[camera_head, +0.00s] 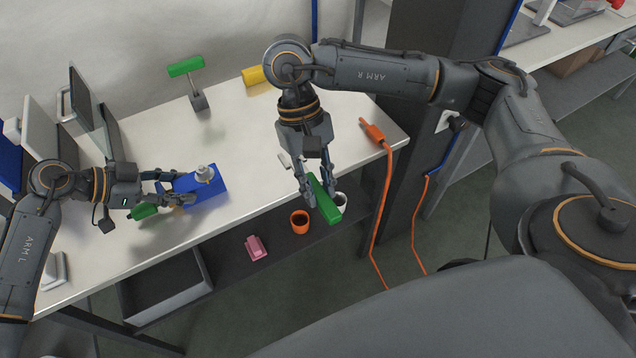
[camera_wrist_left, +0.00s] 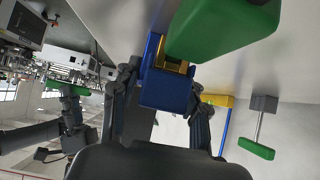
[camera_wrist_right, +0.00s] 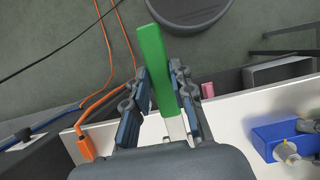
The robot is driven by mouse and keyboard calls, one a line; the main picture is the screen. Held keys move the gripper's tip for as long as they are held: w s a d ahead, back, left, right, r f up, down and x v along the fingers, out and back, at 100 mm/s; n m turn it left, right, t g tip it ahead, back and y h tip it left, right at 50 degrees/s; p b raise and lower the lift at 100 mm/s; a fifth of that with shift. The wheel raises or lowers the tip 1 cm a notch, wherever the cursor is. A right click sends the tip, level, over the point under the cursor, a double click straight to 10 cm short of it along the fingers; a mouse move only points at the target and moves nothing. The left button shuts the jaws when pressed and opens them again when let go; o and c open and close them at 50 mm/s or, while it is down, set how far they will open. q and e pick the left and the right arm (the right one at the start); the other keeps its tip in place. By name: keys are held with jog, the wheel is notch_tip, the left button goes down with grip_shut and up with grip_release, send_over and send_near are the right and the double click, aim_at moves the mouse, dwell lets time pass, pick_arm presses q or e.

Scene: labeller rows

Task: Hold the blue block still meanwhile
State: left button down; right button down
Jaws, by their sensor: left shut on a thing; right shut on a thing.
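The blue block (camera_head: 208,185) lies on the white table at the left, with a pale round knob on its top. My left gripper (camera_head: 180,190) is shut on the block's left end; the left wrist view shows the blue block (camera_wrist_left: 166,90) between the fingers. My right gripper (camera_head: 318,192) is shut on a green bar (camera_head: 323,200), held at the table's front edge. The right wrist view shows the green bar (camera_wrist_right: 155,70) between the fingers and the blue block (camera_wrist_right: 283,135) apart from it, at the right.
Another green piece (camera_head: 143,212) is beside my left gripper. A green-topped stand (camera_head: 186,67) and a yellow piece (camera_head: 256,76) are at the back. An orange cup (camera_head: 299,222) and a pink piece (camera_head: 256,248) are below the front edge. An orange cable (camera_head: 387,190) hangs at the right.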

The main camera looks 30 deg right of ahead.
jog(key=shift+r+p, duration=0.5)
jog(key=shift+r, duration=0.05)
dwell(0.5)
jog(key=shift+w+a+f+n+t+h, duration=0.25)
jog(key=shift+a+f+n+h, duration=0.35)
jog(key=shift+n, duration=0.7)
jog(key=shift+w+a+f+n+t+h, duration=0.15)
jog(key=shift+w+a+f+n+h, duration=0.4)
jog(key=shift+n, duration=0.75)
jog(key=shift+w+a+f+n+t+h, duration=0.1)
jog(key=shift+a+f+n+t+h, duration=0.2)
jog(key=shift+a+n, duration=0.75)
jog(key=shift+d, duration=0.25)
jog(key=shift+w+a, duration=0.85)
jog(key=shift+w, duration=0.2)
jog(key=shift+w+a, duration=0.8)
jog(key=shift+w, duration=0.25)
jog(key=shift+w+a, duration=0.7)
jog(key=shift+w, duration=0.2)
jog(key=shift+w+a, duration=0.25)
jog(key=shift+w, duration=0.05)
